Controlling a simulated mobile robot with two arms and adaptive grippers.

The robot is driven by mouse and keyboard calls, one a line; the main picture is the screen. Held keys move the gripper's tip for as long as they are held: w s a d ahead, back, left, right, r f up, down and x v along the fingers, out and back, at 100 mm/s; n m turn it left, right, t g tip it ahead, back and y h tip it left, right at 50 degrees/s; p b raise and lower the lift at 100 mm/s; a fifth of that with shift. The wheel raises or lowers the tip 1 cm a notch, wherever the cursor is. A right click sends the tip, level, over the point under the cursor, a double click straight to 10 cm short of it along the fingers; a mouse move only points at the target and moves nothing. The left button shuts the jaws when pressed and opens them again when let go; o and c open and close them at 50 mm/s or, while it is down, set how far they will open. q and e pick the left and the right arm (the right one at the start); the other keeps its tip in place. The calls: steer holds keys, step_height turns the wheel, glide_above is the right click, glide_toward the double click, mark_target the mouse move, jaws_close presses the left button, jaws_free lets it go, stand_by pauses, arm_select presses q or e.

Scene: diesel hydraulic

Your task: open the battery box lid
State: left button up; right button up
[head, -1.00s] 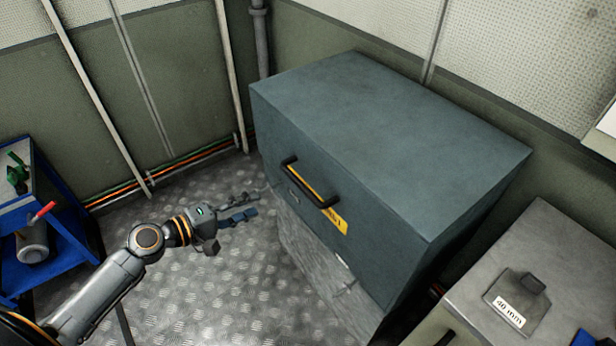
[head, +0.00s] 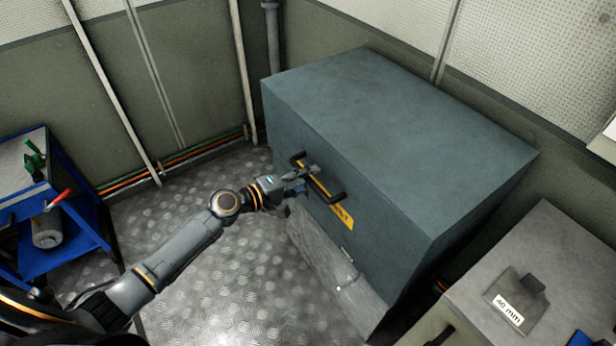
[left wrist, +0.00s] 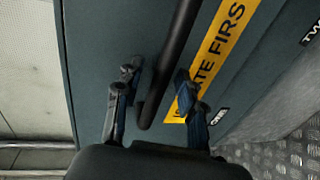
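The battery box lid (head: 400,130) is the large blue-grey upper part of the box, and it is shut. A black bar handle (head: 327,191) is on its front face, above a yellow label (head: 345,219). My left gripper (head: 306,179) is at the handle's left half. In the left wrist view, its two fingers (left wrist: 153,85) are apart, one on each side of the handle's end (left wrist: 168,70). A gap shows between the handle and each finger. The yellow label (left wrist: 222,48) is beyond the right finger. My right gripper is not in view.
A blue cart (head: 62,245) with a red-handled tool and a cylinder stands at the left. A grey cabinet (head: 545,250) with a "40 mm" block (head: 517,300) stands at the right. Walls are close behind the box. The metal floor (head: 215,275) in front is clear.

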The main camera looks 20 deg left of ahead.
arm_select(q)
steer(key=shift+w+d, duration=0.15)
steer(key=shift+c, duration=0.2)
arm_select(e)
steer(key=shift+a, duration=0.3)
arm_select(q)
jaws_close()
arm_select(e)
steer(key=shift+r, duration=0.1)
